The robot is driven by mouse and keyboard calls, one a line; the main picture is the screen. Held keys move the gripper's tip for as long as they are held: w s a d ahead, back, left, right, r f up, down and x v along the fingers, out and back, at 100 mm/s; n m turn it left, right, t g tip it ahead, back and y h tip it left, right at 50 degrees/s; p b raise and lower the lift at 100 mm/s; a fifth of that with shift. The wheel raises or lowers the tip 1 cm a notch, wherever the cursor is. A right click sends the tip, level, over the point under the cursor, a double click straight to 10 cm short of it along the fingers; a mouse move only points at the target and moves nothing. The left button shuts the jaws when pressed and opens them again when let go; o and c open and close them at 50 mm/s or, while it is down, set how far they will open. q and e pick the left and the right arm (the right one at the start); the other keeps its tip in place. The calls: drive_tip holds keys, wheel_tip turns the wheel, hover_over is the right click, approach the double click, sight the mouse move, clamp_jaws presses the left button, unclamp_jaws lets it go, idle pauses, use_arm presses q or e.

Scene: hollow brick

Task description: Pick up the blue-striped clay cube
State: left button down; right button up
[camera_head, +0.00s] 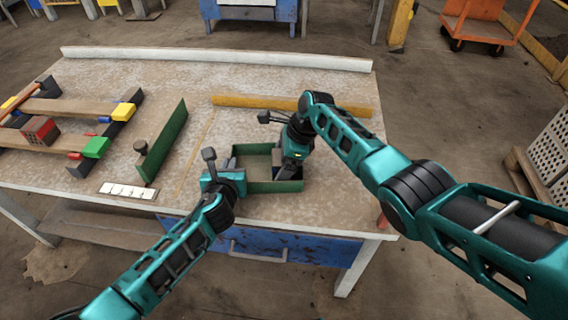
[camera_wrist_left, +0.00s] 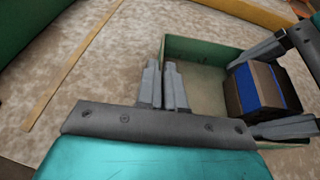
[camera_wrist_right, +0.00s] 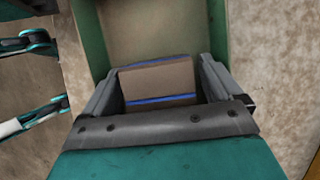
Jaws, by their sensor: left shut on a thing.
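The clay cube with blue stripes (camera_wrist_right: 158,82) sits inside a green open box (camera_head: 265,187) near the table's front edge. It also shows in the left wrist view (camera_wrist_left: 262,88), brown with a blue face. My right gripper (camera_head: 284,170) reaches down into the box, with one finger on each side of the cube. Its fingers (camera_wrist_right: 160,90) look open around the cube; contact is hard to tell. My left gripper (camera_head: 232,172) is at the left side of the box. Its fingers (camera_wrist_left: 164,85) are nearly together, closed on the box's left wall.
A green upright board (camera_head: 165,140) stands left of the box, near a white marked strip (camera_head: 128,191). A wooden frame with coloured blocks (camera_head: 60,108) lies at the far left. A yellow bar (camera_head: 240,101) lies behind the box. The table's front edge is close.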

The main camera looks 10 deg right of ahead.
drive_tip(key=c, duration=1)
drive_tip(key=shift+r, duration=0.15)
wheel_tip(320, 180, up, 10)
drive_tip(key=shift+f, duration=0.1)
use_arm(q)
drive_tip(key=c, duration=1.2)
unclamp_jaws()
